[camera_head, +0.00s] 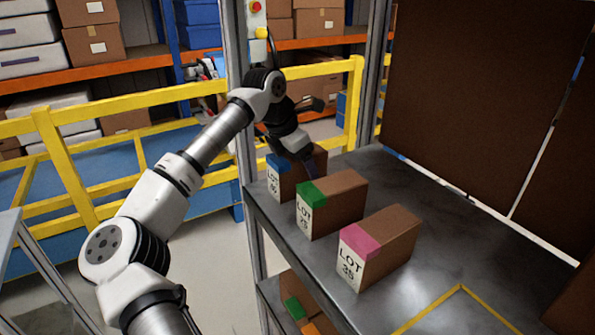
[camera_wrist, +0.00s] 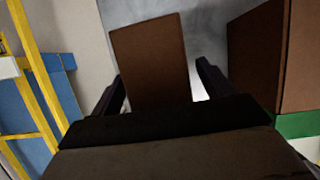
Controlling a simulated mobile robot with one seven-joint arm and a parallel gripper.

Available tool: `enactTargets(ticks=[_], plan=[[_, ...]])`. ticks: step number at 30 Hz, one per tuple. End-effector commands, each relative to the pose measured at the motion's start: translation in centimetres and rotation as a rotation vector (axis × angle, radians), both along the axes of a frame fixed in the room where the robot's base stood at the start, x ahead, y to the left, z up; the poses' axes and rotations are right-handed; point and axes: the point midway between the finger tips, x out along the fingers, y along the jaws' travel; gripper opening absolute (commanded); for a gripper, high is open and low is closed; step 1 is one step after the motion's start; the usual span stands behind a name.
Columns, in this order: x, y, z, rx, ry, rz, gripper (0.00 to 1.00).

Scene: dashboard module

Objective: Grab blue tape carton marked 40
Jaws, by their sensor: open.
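The blue-tape carton (camera_head: 288,187) stands at the far left end of the grey shelf, its LOT label facing the front; the number is small and hard to read. My gripper (camera_head: 297,164) is open above and around this carton, pointing down, and hides part of its top. In the wrist view, a plain brown carton face (camera_wrist: 150,65) shows between the two dark fingers of my gripper (camera_wrist: 158,82). Gaps show beside it, so the fingers do not look closed on it.
A green-tape carton (camera_head: 335,205) stands close to the right, also in the wrist view (camera_wrist: 295,124). A pink-tape LOT 35 carton (camera_head: 385,246) is nearer. A grey upright post (camera_head: 240,100) rises beside the shelf end. A yellow railing (camera_head: 190,92) runs behind. The shelf's front right is clear.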

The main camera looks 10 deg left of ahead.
Motion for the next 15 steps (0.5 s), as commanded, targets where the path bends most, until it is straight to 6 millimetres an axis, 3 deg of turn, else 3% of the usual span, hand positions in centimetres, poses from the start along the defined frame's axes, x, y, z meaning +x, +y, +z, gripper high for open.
enactTargets(ticks=[15], plan=[[0.00,0.02,-0.46,0.000,0.000,0.000,0.80]])
